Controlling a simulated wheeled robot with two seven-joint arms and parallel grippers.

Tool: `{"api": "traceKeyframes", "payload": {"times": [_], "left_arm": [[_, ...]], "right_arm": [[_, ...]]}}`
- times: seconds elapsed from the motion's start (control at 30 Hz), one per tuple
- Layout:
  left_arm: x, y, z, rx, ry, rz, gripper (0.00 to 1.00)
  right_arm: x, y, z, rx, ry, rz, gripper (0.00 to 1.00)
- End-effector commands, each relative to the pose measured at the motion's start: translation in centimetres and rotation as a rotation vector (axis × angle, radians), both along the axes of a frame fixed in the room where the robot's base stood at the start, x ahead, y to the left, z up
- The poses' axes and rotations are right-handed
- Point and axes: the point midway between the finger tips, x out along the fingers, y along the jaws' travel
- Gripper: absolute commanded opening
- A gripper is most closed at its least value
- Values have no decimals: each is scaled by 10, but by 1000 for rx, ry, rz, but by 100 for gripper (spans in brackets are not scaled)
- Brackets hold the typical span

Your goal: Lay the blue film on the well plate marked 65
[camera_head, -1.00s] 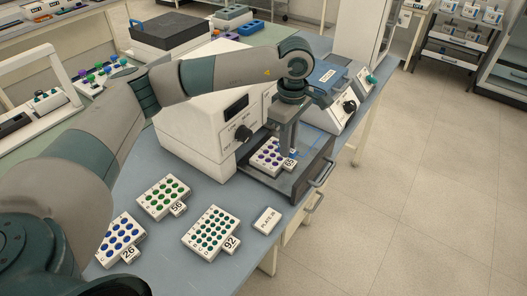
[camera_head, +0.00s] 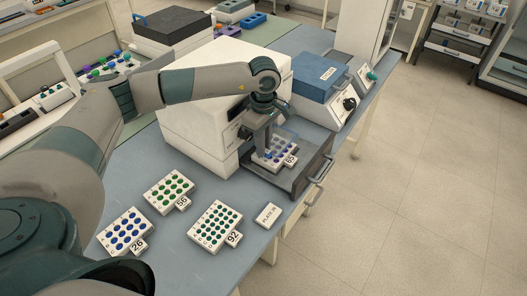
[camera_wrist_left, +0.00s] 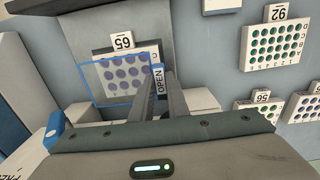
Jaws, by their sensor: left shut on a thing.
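The well plate marked 65 (camera_head: 284,158) sits in the open grey drawer of the white cabinet, with purple wells. The blue film (camera_wrist_left: 126,78) is a clear sheet with blue edges; in the wrist view it overlaps most of the plate, and the wells show through it. My left gripper (camera_head: 268,152) points down beside the plate, its fingers (camera_wrist_left: 160,88) shut on the film near its edge. In the head view the film (camera_head: 285,135) is a faint bluish patch. I cannot tell whether it touches the plate. My right gripper is out of view.
Plates marked 56 (camera_head: 168,191), 26 (camera_head: 124,232) and 92 (camera_head: 214,223) lie on the blue bench, near a "PLATE IN" card (camera_head: 268,214). The white cabinet (camera_head: 205,110) stands close behind the gripper. A blue-topped device (camera_head: 322,76) stands beyond the drawer (camera_head: 310,172).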

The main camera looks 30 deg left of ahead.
Motion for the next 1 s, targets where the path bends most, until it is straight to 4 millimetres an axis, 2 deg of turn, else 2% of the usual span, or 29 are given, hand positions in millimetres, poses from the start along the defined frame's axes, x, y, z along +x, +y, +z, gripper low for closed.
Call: {"api": "traceKeyframes", "payload": {"times": [0.1,0.27,0.73,0.77,0.83,1.0], "left_arm": [[-1,0,-11,2,4,0,0],[-1,0,-28,2,4,0,0],[0,0,-37,0,1,0,0],[0,0,-37,1,1,0,17],[0,0,-36,1,1,0,33],[0,0,-36,1,1,0,33]], "right_arm": [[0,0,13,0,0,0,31],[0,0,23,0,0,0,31],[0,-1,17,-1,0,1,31],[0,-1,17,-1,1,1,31],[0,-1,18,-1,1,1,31],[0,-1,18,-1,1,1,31]]}}
